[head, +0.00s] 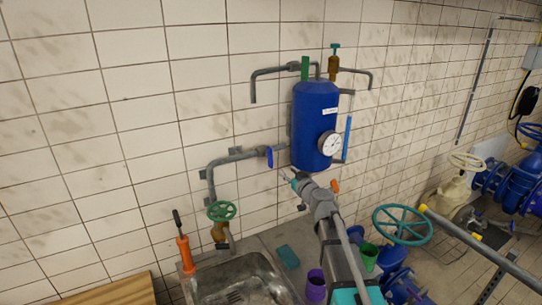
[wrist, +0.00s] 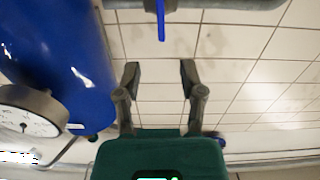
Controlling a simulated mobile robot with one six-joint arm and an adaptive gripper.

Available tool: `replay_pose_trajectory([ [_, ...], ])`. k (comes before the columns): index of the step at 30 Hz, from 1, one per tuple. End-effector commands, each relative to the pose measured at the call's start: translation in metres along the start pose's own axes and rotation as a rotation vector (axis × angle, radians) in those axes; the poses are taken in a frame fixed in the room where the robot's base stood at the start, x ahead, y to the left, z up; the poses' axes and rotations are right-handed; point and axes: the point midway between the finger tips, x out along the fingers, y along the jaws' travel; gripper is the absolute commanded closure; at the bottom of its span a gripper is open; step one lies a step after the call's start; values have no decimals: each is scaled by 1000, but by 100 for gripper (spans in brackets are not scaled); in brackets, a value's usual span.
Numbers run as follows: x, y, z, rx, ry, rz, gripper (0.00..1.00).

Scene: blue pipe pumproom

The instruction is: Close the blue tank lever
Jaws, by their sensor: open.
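The blue tank (head: 312,115) is mounted on the tiled wall. A small blue lever (head: 269,156) sits on the grey pipe left of the tank and hangs downward. In the wrist view the blue lever (wrist: 161,18) points down from the pipe at the top edge, roughly in line with the gap between my fingers and apart from them. My gripper (wrist: 161,78) is open and empty, with bare tiles between its fingertips. In the head view my gripper (head: 292,180) is below and right of the lever, near the tank's bottom; its fingers are hard to make out there.
The grey pipe (head: 235,157) runs from the tank to a green wheel valve (head: 221,210). A gauge (head: 331,143) is on the tank front; it is close at left in the wrist view (wrist: 28,122). A sink (head: 240,280) and an orange-handled tool (head: 185,252) are lower left.

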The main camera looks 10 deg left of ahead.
Motion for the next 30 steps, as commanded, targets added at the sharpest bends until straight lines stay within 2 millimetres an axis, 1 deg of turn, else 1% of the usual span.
replay_pose_trajectory([
  [8, 1, 0, 0, 0, -1, -2, 49],
  [14, 11, 0, 0, 0, -1, -2, 49],
  [20, 33, 0, 0, 1, -1, -3, 49],
  [30, 85, 0, 1, 1, -1, -3, 49],
])
